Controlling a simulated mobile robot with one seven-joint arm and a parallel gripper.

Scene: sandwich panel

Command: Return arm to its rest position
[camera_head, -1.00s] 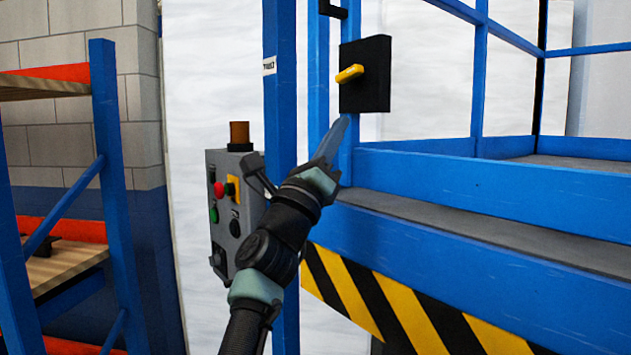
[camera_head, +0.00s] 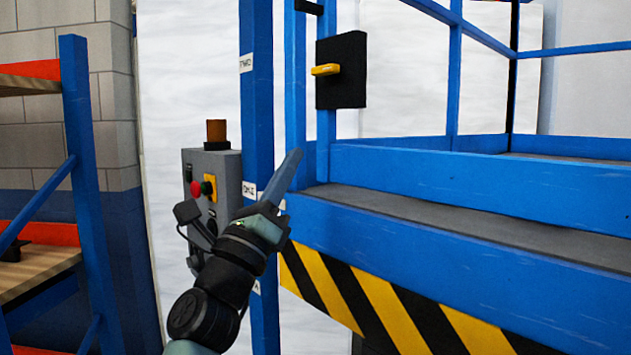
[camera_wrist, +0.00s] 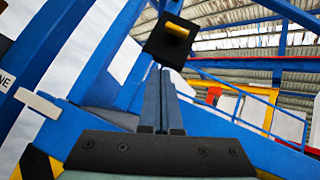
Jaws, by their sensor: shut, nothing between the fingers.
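My gripper (camera_head: 293,158) is in the middle of the head view, in front of the blue post and platform edge, with its fingers pointing up and to the right. The two fingers lie together, shut and empty. In the wrist view the fingertips (camera_wrist: 160,72) point up toward a black plate with a yellow handle, apart from it. That black plate (camera_head: 350,92) and its yellow handle (camera_head: 325,70) are on the blue frame above my gripper in the head view. My arm comes up from the bottom of the head view.
A grey control box (camera_head: 227,170) with red and green buttons and an amber lamp (camera_head: 217,132) stands left of the blue post (camera_head: 257,110), partly behind my arm. The blue platform (camera_head: 480,240) with striped edge fills the right. A shelf rack (camera_head: 80,160) stands left.

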